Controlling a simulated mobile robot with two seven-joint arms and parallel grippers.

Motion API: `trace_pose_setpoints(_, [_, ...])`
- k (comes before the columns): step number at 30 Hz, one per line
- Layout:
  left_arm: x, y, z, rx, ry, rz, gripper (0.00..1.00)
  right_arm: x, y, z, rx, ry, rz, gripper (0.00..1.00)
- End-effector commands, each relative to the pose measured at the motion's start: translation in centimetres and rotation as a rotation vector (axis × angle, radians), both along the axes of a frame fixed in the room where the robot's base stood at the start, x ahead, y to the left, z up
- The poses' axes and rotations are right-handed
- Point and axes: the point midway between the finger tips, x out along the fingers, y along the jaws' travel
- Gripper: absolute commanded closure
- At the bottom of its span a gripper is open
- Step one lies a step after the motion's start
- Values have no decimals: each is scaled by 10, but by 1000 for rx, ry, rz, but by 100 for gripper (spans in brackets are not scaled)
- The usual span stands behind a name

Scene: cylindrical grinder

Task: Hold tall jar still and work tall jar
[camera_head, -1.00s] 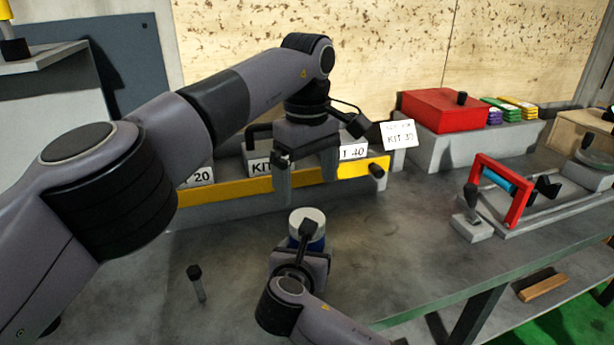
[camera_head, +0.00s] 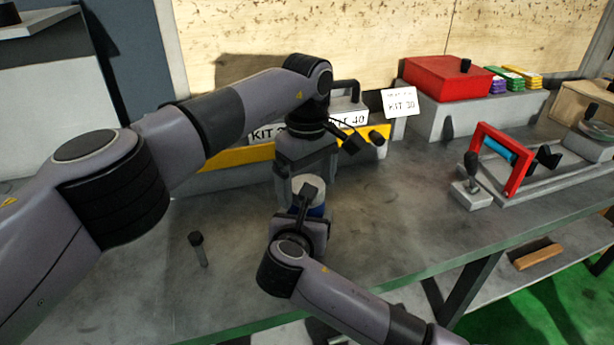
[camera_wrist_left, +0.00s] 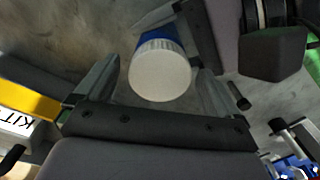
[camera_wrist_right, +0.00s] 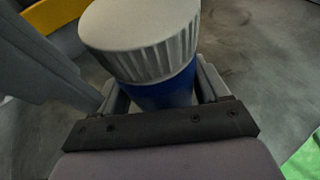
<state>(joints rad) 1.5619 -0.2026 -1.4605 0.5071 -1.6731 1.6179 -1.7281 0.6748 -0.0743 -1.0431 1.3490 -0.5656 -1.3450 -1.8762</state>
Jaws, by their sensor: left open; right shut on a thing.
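The tall jar has a blue body and a ribbed white lid (camera_head: 307,184), and stands upright on the grey bench. It also shows in the left wrist view (camera_wrist_left: 160,70) and up close in the right wrist view (camera_wrist_right: 142,40). My right gripper (camera_wrist_right: 160,98) is shut around the blue body below the lid. My left gripper (camera_wrist_left: 150,85) is open, its fingers on either side of the white lid and apart from it.
Grey boxes with KIT labels (camera_head: 347,119) and a yellow strip stand behind the jar. A red box (camera_head: 445,80) and a red-framed fixture (camera_head: 505,160) are at right. The front bench is mostly clear.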

Motion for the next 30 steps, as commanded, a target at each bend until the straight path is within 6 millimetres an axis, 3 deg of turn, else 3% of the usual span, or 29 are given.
trace_pose_setpoints(1, [0,0,0,0,0,0,7,0,0,0,0,0,0,100])
trace_pose_setpoints(6, [0,0,0,0,0,0,62,0,0,0,0,0,0,100])
trace_pose_setpoints(12, [0,0,1,0,0,10,62,0,0,0,0,0,0,100])
trace_pose_setpoints(16, [0,0,1,1,-1,105,62,0,0,0,0,0,0,100])
trace_pose_setpoints(30, [0,0,2,-1,-2,850,62,0,0,0,0,0,0,100])
